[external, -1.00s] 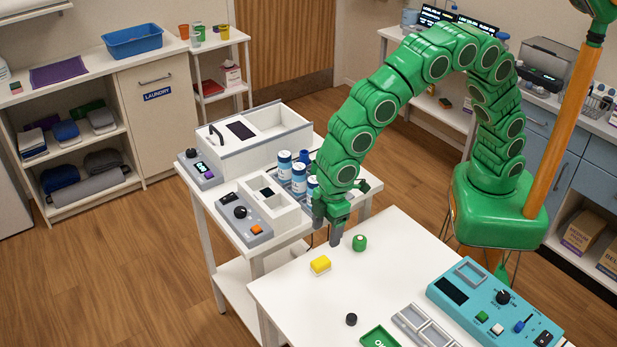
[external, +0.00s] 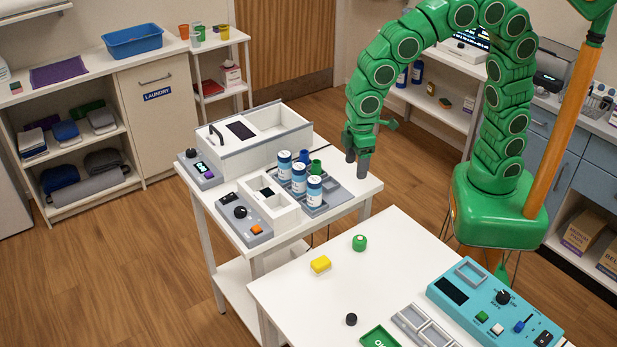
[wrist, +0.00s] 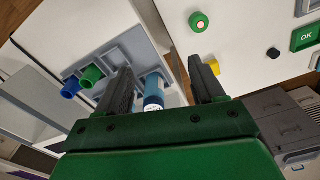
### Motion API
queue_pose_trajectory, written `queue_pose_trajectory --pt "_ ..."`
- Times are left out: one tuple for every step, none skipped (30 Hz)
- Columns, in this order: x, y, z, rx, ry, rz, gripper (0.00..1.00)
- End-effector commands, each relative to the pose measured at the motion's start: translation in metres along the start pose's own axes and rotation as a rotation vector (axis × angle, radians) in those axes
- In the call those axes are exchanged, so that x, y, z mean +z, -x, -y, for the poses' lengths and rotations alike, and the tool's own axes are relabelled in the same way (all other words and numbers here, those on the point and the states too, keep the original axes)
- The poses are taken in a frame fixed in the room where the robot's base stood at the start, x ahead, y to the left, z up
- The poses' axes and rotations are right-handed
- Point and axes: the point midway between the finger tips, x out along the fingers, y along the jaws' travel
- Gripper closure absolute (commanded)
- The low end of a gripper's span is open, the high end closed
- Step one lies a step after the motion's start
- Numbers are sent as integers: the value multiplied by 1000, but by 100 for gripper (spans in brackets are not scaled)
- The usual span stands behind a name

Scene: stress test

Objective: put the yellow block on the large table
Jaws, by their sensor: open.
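The yellow block (external: 320,265) lies on the white top of the large table (external: 290,291), near its left edge. In the wrist view the yellow block (wrist: 212,68) shows partly behind the right finger. My gripper (external: 357,164) is open and empty, above the right end of the side table (external: 240,235), up and to the right of the block. In the wrist view my gripper's fingers (wrist: 165,85) are spread, with a blue-and-white bottle (wrist: 154,92) visible between them, beyond the fingertips.
Several blue-and-white bottles (external: 299,178) stand in a grey rack beside green and blue cups. A green round object (external: 359,242) and a black knob (external: 351,319) lie on the large table. A teal control panel (external: 490,305) takes its right side.

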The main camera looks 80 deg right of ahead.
Motion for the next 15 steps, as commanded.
queue_pose_trajectory --pt "13 7 -9 1 -23 4 32" --pt "21 10 -13 1 -35 9 32" --pt "32 14 -19 1 -51 15 32" --pt "40 17 -22 1 -63 19 32" --pt "48 20 -26 0 -75 25 32" --pt "58 24 -31 0 -92 32 32" --pt "66 27 -34 -1 -104 36 32" --pt "74 30 -37 -1 -116 39 32" --pt "85 34 -41 -2 -132 44 32" --pt "93 36 -43 -2 -144 49 32" --pt "101 38 -46 -3 -155 55 32" --pt "112 40 -49 -4 -172 61 32" --pt "120 43 -51 -5 -183 64 32" --pt "128 45 -53 -5 -194 67 32" --pt "139 48 -56 -6 -211 71 32"
